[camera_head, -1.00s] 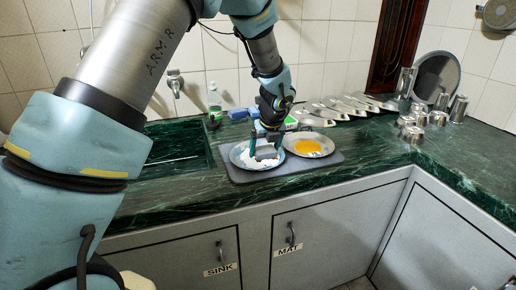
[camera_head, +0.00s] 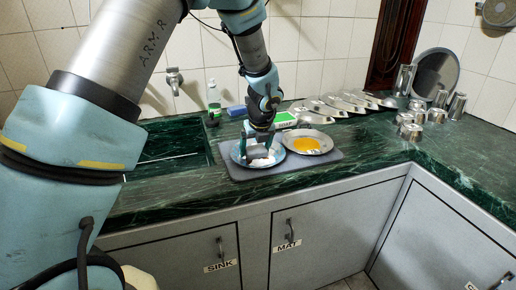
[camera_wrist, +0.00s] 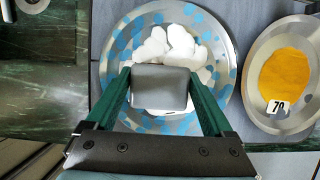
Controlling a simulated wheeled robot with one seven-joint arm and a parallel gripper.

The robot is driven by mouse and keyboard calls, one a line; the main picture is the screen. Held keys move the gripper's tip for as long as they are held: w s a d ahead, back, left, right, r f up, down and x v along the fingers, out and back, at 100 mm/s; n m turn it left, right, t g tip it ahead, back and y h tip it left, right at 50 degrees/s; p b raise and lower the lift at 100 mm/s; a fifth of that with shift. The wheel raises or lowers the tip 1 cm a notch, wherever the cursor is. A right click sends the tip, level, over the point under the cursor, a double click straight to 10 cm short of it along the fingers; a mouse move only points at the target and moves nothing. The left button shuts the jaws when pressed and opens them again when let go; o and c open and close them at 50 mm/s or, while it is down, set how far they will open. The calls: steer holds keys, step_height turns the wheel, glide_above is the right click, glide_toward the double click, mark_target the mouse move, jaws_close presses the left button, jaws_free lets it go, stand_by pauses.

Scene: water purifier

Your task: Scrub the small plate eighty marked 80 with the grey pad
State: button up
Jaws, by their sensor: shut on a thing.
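My gripper (camera_head: 257,151) is shut on the grey pad (camera_wrist: 160,88), a block held between two green fingers. The pad is over the left small plate (camera_wrist: 228,72), at or close to its surface; exact contact is hard to tell. This metal plate, also in the head view (camera_head: 238,158), has light blue patches and a cluster of white patches (camera_wrist: 170,42) beyond the pad. A white piece shows just below the pad, largely hidden, and I cannot read a number there. A second plate (camera_wrist: 256,110) to the right has a yellow patch and a tag that looks like 79 or 70.
Both plates lie on a grey mat (camera_head: 285,175) on the green counter. The sink (camera_head: 165,150) is left. A bottle (camera_head: 214,100), blue sponge (camera_head: 237,112) and green soap box (camera_head: 286,120) stand behind. Several metal plates lie behind right; metal cups (camera_head: 411,131) stand farther right.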

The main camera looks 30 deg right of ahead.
steer(key=shift+a+f, duration=0.2)
steer(key=shift+a, duration=0.1)
steer(key=r+p, duration=0.5)
steer(key=r, duration=0.1)
steer(key=shift+d+p, duration=0.2)
steer(key=shift+p, duration=0.15)
steer(key=shift+r, duration=0.1)
step_height(320, 180, up, 3)
steer(key=p, duration=0.3)
steer(key=shift+w, duration=0.1)
